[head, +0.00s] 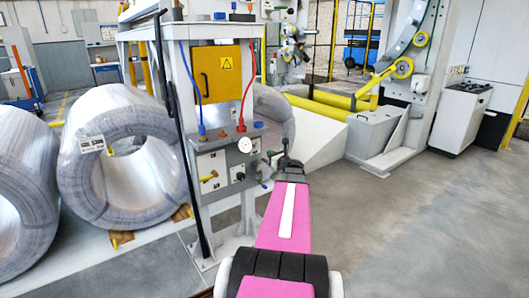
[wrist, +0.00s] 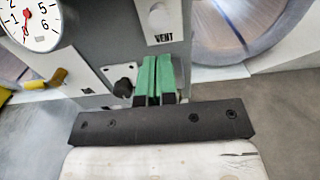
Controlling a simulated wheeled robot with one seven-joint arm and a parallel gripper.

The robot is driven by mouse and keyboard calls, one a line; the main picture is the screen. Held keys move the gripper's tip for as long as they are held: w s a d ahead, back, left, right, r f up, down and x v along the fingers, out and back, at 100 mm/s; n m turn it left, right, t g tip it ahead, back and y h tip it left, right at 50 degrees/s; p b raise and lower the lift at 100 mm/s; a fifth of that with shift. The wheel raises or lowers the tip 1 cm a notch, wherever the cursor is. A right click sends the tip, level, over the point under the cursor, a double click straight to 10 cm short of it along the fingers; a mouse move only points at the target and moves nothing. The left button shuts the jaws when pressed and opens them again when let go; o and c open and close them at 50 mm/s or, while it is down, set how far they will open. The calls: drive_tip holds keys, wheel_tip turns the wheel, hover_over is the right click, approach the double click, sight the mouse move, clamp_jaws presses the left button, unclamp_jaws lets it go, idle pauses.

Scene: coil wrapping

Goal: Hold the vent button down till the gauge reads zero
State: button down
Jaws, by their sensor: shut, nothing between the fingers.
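The round white gauge (head: 245,145) is on the front of the grey control panel (head: 212,162). In the wrist view the gauge (wrist: 32,22) is cut off at the top left; its red needle shows, but I cannot read its value surely. A pale vent button (wrist: 157,13) sits above the VENT label (wrist: 165,38) at the top edge of the wrist view. My gripper (wrist: 157,62) is shut, its green fingers together and empty, below the label in the picture. I cannot tell whether the tips touch the panel. In the head view my gripper (head: 281,160) is at the panel's right side.
A black knob (wrist: 124,87) is just left of my fingers, and a yellow valve handle (wrist: 58,77) is farther left. Red and blue hoses run down to the panel top. Large wire coils (head: 120,150) stand at left. The floor (head: 420,220) at right is clear.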

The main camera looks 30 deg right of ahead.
drive_tip(key=shift+s+d, duration=0.1)
drive_tip(key=shift+s, duration=1.25)
drive_tip(key=a+f+n+g+y, duration=0.3)
drive_tip(key=a+f+n+g, duration=0.35)
drive_tip(key=a, duration=0.75)
drive_tip(key=a+f+n+g+y, duration=0.2)
drive_tip(key=a+f+n+g, duration=0.1)
drive_tip(key=a+n, duration=0.9)
drive_tip(key=s+a+f+n+g+h, duration=0.3)
drive_tip(key=s+a+n+g, duration=0.1)
drive_tip(key=s+a+n, duration=0.3)
drive_tip(key=s+a+f+n+g+h, duration=0.3)
drive_tip(key=s+a+f+n+g, duration=0.1)
drive_tip(key=s+a+n, duration=0.3)
drive_tip(key=a+n, duration=0.2)
drive_tip(key=a, duration=0.2)
drive_tip(key=shift+s+a+h, duration=0.15)
drive_tip(key=shift+s+h, duration=0.1)
drive_tip(key=shift+h, duration=0.05)
